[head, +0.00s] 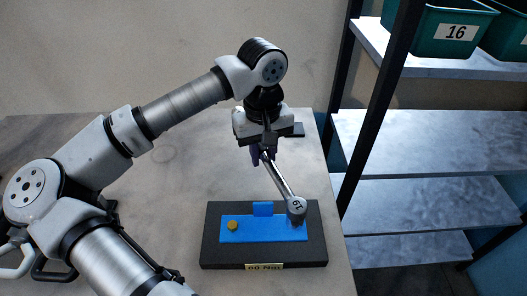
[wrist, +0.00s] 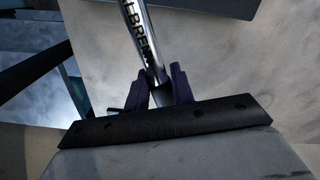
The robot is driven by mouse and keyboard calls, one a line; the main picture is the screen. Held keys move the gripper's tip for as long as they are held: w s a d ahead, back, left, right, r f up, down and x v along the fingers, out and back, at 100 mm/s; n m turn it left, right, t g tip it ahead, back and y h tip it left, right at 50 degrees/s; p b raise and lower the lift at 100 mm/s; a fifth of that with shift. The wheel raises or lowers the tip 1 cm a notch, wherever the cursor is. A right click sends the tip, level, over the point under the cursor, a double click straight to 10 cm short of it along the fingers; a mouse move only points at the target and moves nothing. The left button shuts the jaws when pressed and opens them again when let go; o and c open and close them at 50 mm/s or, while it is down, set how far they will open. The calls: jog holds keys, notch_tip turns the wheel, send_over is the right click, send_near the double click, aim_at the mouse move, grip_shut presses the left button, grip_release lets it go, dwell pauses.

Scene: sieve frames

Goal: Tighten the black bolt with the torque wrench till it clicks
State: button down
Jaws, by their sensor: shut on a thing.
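The torque wrench (head: 281,182) is silver, with a round head marked with a number. My gripper (head: 263,154) is shut on its upper end and holds it tilted, the head down and to the right. In the wrist view the shaft (wrist: 144,42), with dark lettering, runs up from between the purple fingers of my gripper (wrist: 163,90). The wrench head (head: 297,205) is over the right end of the blue plate on the black block (head: 222,258). The black bolt is not clearly visible; the head covers that spot. I cannot tell whether the head is seated on it.
A yellow bolt (head: 232,225) is at the left of the blue plate (head: 262,235), and a blue upright tab (head: 263,209) stands at its back edge. A label is on the block's front. A shelf rack (head: 430,140) with green bins (head: 440,30) stands right of the table (head: 170,190).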

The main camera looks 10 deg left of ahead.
jog(key=shift+f+b, duration=0.65)
jog(key=shift+b, duration=0.1)
dwell(0.3)
jog(key=c, duration=1.7)
grip_release()
jog(key=shift+c, duration=0.2)
grip_shut()
